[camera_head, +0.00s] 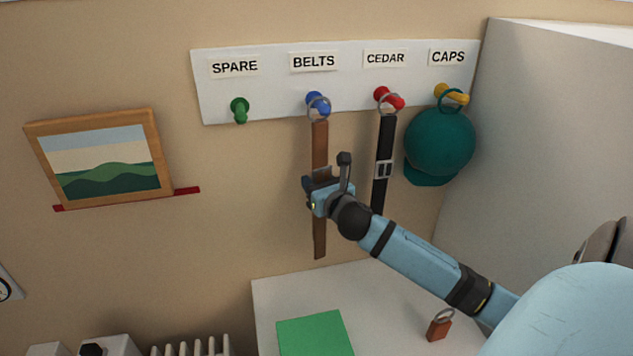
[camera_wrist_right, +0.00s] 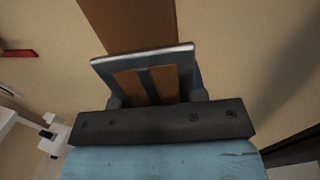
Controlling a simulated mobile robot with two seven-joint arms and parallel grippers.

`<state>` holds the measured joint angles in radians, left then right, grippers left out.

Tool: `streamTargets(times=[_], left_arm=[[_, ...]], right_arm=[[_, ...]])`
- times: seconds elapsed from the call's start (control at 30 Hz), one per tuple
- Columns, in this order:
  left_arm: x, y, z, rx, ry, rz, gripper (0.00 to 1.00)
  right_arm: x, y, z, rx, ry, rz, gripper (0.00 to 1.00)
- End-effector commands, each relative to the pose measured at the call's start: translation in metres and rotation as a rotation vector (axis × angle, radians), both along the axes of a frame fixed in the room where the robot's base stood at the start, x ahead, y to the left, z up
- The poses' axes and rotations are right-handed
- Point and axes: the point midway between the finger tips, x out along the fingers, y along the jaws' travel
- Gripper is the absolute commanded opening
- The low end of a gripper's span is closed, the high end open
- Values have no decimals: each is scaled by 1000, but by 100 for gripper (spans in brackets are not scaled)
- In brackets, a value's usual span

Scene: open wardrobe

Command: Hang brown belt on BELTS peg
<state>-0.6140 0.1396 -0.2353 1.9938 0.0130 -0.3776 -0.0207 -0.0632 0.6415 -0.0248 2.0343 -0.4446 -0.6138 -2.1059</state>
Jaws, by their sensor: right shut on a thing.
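The brown belt (camera_head: 319,145) hangs straight down along the wall, and its top ring appears to be around the blue BELTS peg (camera_head: 318,102). My right gripper (camera_head: 323,180) is shut on the belt at the buckle, well below the ring. In the right wrist view the brown strap (camera_wrist_right: 130,22) runs up from the metal buckle (camera_wrist_right: 145,72), close to my gripper's dark bar. The peg and ring are not visible in that view. My left gripper is not in view.
The board (camera_head: 222,94) also has a green SPARE peg (camera_head: 240,108), bare. A black belt (camera_head: 384,140) hangs from the red CEDAR peg (camera_head: 390,98), close right of my gripper. A teal cap (camera_head: 440,143) hangs at CAPS. Below is a white surface (camera_head: 385,310) with a green sheet (camera_head: 315,335).

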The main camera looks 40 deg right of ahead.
Motion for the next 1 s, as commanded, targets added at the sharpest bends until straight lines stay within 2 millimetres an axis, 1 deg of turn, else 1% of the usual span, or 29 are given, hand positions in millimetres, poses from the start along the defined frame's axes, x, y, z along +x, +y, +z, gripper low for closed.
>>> streamTargets(times=[0.17, 0.2, 0.27, 0.3, 0.33, 0.6, 0.73, 0.87, 1.0], left_arm=[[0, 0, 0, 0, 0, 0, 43], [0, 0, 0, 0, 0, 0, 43], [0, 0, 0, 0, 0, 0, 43], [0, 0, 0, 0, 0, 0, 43], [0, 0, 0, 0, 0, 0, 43], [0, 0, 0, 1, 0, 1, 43], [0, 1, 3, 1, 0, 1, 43], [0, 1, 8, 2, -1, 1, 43], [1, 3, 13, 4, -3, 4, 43]], right_arm=[[0, 0, 0, 0, -1, 0, 10], [0, 0, 0, 0, -1, 0, 43], [0, 0, 0, 0, -1, 0, 56], [0, 0, 0, 0, -1, 0, 66], [0, 0, 0, 0, -1, 0, 68], [-1, 0, 0, 0, 1, 0, 68], [-9, 2, 0, 1, 3, 0, 68], [-29, 7, 1, 0, 4, 1, 68], [-58, 14, 1, 0, 4, 1, 68]])
